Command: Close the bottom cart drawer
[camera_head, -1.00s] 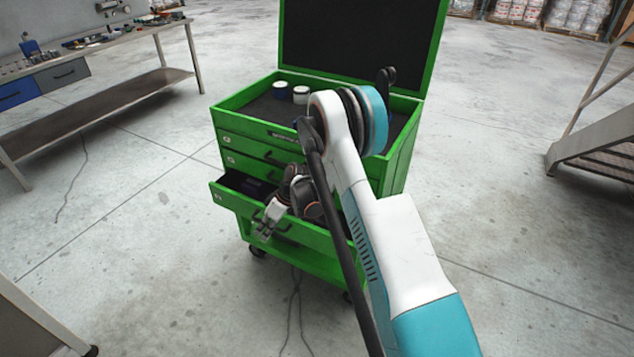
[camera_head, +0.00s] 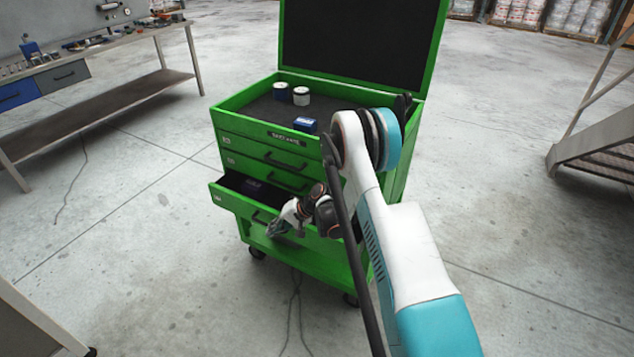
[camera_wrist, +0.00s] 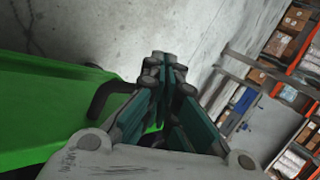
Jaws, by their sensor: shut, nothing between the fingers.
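The green tool cart (camera_head: 243,126) stands in the middle of the head view with its lid up. Its bottom drawer (camera_head: 232,202) is pulled out, and a dark blue item (camera_head: 254,187) lies inside. My gripper (camera_head: 274,231) is at the front of this drawer, near its dark handle, and my arm hides the drawer's right part. In the wrist view my gripper (camera_wrist: 165,72) has its fingers together and empty. The green drawer front (camera_wrist: 50,105) and a dark handle (camera_wrist: 110,95) are left of the fingers. I cannot tell whether they touch.
The upper drawers (camera_head: 262,150) look closed. Two cans (camera_head: 301,96) and a blue box (camera_head: 305,124) are in the cart's top tray. A workbench (camera_head: 100,105) stands at left and metal stairs (camera_head: 600,150) at right.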

